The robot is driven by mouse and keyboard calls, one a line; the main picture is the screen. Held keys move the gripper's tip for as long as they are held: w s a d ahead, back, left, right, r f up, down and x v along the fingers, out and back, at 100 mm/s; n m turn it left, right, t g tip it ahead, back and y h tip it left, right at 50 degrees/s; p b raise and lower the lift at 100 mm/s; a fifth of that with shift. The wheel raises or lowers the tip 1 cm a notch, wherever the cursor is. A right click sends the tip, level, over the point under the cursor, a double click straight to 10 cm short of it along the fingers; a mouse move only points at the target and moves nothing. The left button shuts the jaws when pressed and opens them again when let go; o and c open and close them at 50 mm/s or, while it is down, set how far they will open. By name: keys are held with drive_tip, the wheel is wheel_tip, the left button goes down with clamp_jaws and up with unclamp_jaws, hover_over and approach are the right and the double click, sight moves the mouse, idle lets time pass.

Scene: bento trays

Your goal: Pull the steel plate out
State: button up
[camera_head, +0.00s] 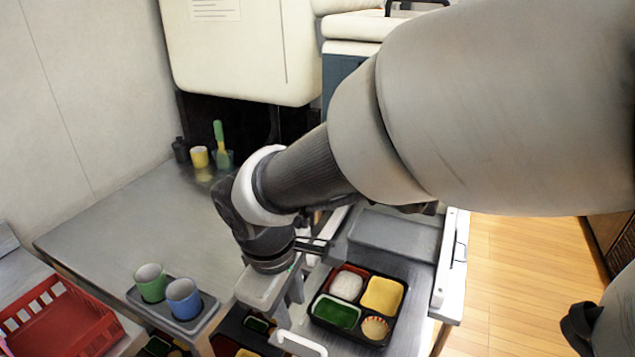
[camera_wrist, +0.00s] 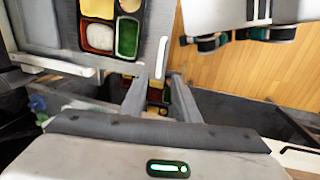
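I take the steel plate (camera_head: 338,335) to be the grey surface under a black bento tray (camera_head: 354,330); its edges are partly hidden by the tray and my arm. It also shows in the wrist view (camera_wrist: 68,52). A white bar handle (camera_head: 300,343) sits at its near left, and a white handle shows beyond my fingers in the wrist view (camera_wrist: 162,58). My gripper (camera_head: 289,300) is above the near left side of the tray. In the wrist view its two fingers (camera_wrist: 160,92) stand apart with nothing between them. I cannot tell whether they touch the handle.
The bento tray holds food in several compartments. More trays (camera_head: 228,343) lie lower down at the left. A grey holder (camera_head: 205,318) with a green cup (camera_head: 150,283) and a blue cup (camera_head: 184,299) stands left, beside a red crate (camera_head: 62,318). Wooden floor (camera_head: 510,285) is clear right.

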drive_tip(key=r, duration=0.4)
drive_tip(key=shift+s+a+r+p, duration=0.15)
drive_tip(key=shift+s+p, duration=0.2)
drive_tip(key=s+d+r+m+t, duration=0.1)
drive_tip(key=d+r+m, duration=0.25)
drive_tip(key=d, duration=0.35)
drive_tip(key=s+d+r+m+t, duration=0.1)
drive_tip(key=d+r+m, duration=0.1)
drive_tip(key=d+m, duration=0.4)
drive_tip(key=s+d+r+m+t, duration=0.1)
drive_tip(key=d+r+m, duration=0.25)
drive_tip(key=d, duration=0.55)
wheel_tip(320, 180, up, 18)
drive_tip(key=m+p, duration=0.1)
drive_tip(key=p, duration=1.7)
drive_tip(key=shift+s+t+y+p, duration=0.2)
drive_tip(key=shift+t+y+p, duration=0.1)
drive_tip(key=shift+y+p, duration=0.1)
drive_tip(key=shift+f, duration=0.1)
